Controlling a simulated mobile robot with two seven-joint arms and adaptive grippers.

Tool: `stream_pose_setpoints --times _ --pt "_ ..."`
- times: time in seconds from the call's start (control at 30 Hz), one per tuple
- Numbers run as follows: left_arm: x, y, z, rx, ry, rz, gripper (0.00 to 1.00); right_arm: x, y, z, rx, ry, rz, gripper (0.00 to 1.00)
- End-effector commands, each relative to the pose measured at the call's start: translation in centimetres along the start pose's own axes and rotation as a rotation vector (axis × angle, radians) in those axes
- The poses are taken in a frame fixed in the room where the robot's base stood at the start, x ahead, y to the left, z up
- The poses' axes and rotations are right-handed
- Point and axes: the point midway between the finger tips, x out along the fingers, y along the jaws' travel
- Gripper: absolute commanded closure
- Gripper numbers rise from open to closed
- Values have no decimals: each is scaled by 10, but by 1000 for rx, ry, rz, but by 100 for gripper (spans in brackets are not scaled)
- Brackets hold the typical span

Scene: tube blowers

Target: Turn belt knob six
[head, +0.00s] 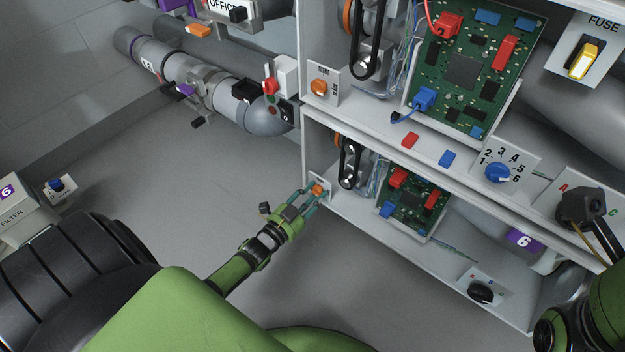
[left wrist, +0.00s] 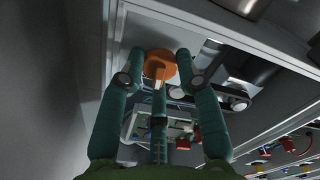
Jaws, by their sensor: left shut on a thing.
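The orange belt knob (head: 318,189) sits on a small pale plate at the left end of the lower cabinet bay, beside a black belt drive (head: 349,163). My left gripper (head: 316,193) reaches up to it from the lower left, with its green fingers around it. In the left wrist view the orange knob (left wrist: 160,66) sits between the fingertips of my left gripper (left wrist: 160,68), which is shut on it. The fingers partly hide the knob and its plate in the head view. A purple sign with a 6 (head: 523,239) marks the lower bay.
The upper bay has a similar orange knob (head: 319,87), a larger belt (head: 366,45) and a green circuit board (head: 470,65). A blue numbered dial (head: 497,173) is at the right. The cabinet's shelf edge runs just above my left gripper. Open floor (head: 190,185) lies left of it.

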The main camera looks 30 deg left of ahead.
Motion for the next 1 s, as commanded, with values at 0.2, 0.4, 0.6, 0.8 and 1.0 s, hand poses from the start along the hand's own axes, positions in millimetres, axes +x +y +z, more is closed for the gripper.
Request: stream_pose_setpoints --times 0.2,0.4,0.6,0.8,1.0 --pt "0 -2 2 91 -6 -2 99 -1 0 0 1 -5 3 60" --pt "0 -2 3 129 -6 -3 99 -1 0 -1 1 -1 3 60" --pt "0 -3 3 138 -6 -4 99 -2 0 0 2 -6 4 60" --pt "0 -3 3 138 -6 -4 99 -2 0 0 2 -9 4 60" --pt "0 -3 2 137 -5 -3 44 -2 0 1 2 -12 4 60"
